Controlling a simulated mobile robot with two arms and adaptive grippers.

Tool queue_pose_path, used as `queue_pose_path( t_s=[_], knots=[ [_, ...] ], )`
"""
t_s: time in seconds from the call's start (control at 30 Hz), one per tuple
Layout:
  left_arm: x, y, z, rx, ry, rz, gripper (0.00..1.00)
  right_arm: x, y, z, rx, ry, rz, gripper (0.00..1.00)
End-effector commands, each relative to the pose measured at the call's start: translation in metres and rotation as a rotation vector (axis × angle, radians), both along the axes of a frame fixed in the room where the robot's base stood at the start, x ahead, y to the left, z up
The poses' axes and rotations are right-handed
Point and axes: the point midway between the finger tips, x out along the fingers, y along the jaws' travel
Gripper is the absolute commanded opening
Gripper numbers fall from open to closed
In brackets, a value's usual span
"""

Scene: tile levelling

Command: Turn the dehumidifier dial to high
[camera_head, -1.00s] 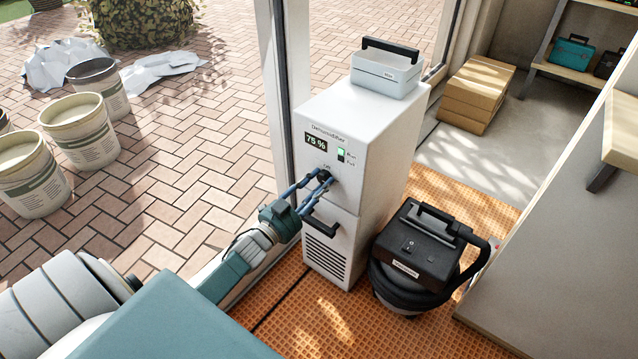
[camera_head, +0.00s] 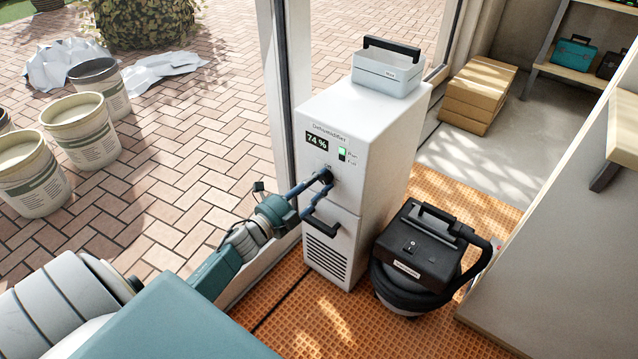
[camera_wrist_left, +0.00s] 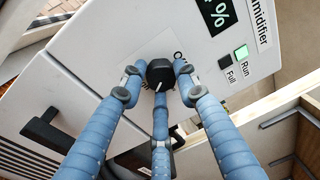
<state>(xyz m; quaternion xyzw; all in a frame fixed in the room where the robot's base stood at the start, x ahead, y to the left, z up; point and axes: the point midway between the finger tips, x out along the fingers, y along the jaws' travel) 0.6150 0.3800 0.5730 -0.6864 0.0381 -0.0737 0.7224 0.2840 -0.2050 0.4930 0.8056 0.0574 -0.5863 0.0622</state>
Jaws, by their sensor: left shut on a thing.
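The white dehumidifier (camera_head: 350,190) stands upright by the window frame. Its display (camera_head: 316,141) reads 74 %, and a green light is lit beside the word Run. Its black dial (camera_wrist_left: 160,73) is on the front face, below the display; in the head view it is mostly hidden by the fingers. My left gripper (camera_head: 326,178) reaches in from the left and is shut on the dial, with its blue fingers around it in the left wrist view. The dial's setting is hard to read. My right gripper is not in view.
A black handle (camera_head: 322,224) sits on the dehumidifier's lower front, just under the fingers. A black vacuum (camera_head: 425,250) stands to its right on the orange mat (camera_head: 310,325). A grey box (camera_head: 388,72) rests on top. Buckets (camera_head: 70,128) stand outside at left.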

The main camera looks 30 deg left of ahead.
Motion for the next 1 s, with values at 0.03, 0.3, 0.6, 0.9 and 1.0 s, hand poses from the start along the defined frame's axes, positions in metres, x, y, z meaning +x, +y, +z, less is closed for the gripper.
queue_pose_path(
  t_s=[0.03,0.3,0.6,0.9,1.0],
  knots=[
    [-0.0010,0.0049,-0.0033,0.047,0.004,0.010,0.04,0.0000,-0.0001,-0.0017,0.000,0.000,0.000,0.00],
    [-0.0007,0.0054,-0.0007,0.283,-0.016,0.009,0.04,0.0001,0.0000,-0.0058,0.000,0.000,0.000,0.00],
    [-0.0003,0.0058,0.0022,0.467,-0.033,0.010,0.04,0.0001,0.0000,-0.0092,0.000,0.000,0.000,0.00],
    [0.0003,0.0062,0.0041,0.547,-0.040,0.011,0.04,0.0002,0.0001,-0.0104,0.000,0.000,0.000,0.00],
    [0.0005,0.0065,0.0046,0.555,-0.041,0.011,0.04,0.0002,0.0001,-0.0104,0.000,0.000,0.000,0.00]
  ],
)
